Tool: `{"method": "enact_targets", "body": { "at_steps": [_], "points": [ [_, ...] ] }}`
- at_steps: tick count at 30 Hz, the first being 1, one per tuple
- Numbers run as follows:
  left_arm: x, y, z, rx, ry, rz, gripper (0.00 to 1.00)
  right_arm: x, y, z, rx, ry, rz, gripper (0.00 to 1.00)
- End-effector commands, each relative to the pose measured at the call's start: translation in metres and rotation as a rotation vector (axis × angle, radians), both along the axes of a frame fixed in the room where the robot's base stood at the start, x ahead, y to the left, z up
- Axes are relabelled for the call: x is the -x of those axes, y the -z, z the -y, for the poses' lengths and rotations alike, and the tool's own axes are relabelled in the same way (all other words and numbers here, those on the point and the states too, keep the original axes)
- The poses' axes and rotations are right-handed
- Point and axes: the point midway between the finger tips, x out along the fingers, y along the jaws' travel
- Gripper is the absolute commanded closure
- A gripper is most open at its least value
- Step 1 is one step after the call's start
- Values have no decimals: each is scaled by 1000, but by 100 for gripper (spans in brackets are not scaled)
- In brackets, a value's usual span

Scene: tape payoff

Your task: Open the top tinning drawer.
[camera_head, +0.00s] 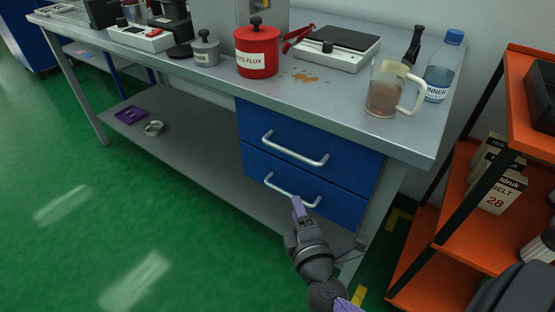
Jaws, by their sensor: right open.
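The top blue drawer (348,158) is under the right part of the grey workbench. It is flush with the front, with a silver bar handle (295,150). A second blue drawer (335,200) sits below it, also shut, with its own bar handle (285,187). My left gripper is not in view.
The bench top (330,93) holds a red flux pot (257,58), a white scale-like device (333,50), a jug (386,92) and a bottle (443,68). An orange shelf rack (470,235) stands close on the right. Green floor (160,230) is clear at left.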

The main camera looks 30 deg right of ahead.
Motion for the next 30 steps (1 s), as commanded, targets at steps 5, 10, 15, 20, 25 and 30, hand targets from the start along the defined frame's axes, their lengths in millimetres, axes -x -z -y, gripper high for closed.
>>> {"method": "enact_targets", "body": {
  "at_steps": [5,10,15,20,25,30],
  "points": [
    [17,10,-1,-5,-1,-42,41,-13,-49,7,162,24,148,50],
    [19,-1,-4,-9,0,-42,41,-49,-60,22,164,24,152,50],
    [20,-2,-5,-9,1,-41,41,-80,-61,34,162,22,148,50],
    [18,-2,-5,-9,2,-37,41,-94,-61,39,162,22,146,50],
    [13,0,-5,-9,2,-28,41,-96,-61,40,162,21,144,50],
    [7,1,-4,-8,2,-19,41,-96,-61,40,161,21,144,60]
  ]
}}
